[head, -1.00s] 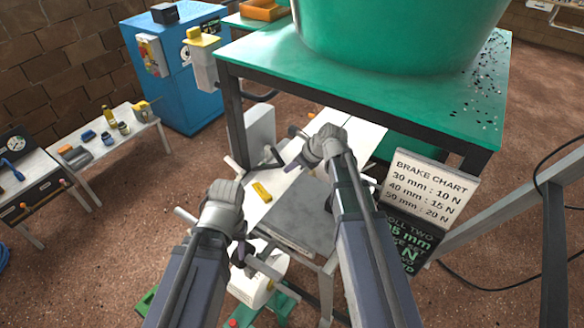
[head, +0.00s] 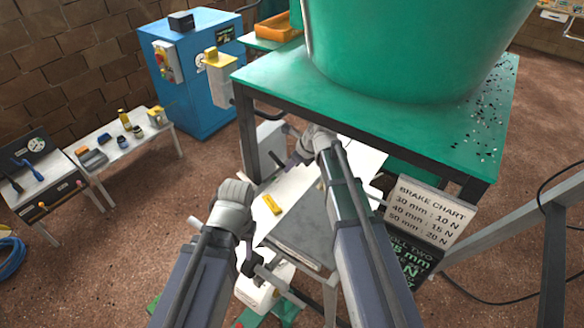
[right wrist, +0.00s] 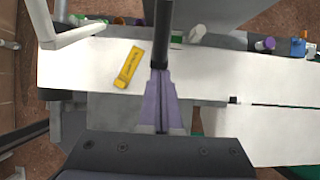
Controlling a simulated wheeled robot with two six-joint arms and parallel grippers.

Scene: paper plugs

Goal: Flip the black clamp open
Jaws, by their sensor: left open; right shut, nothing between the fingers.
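A black bar (right wrist: 162,35), which looks like the clamp's arm, runs down to the tips of my right gripper (right wrist: 161,80) in the right wrist view. The fingertips meet or overlap its end; I cannot tell whether they touch. In the head view a short dark bar (head: 275,159) shows beside my right gripper (head: 288,170), under the green table. The right gripper's purple fingers are shut and empty. The clamp's base is hidden.
A yellow block (head: 272,204) lies on the white bench (right wrist: 80,70); it also shows in the right wrist view (right wrist: 129,67). The green table (head: 270,75) with a large green tub (head: 400,50) overhangs the bench. A brake chart (head: 430,212) stands at the right.

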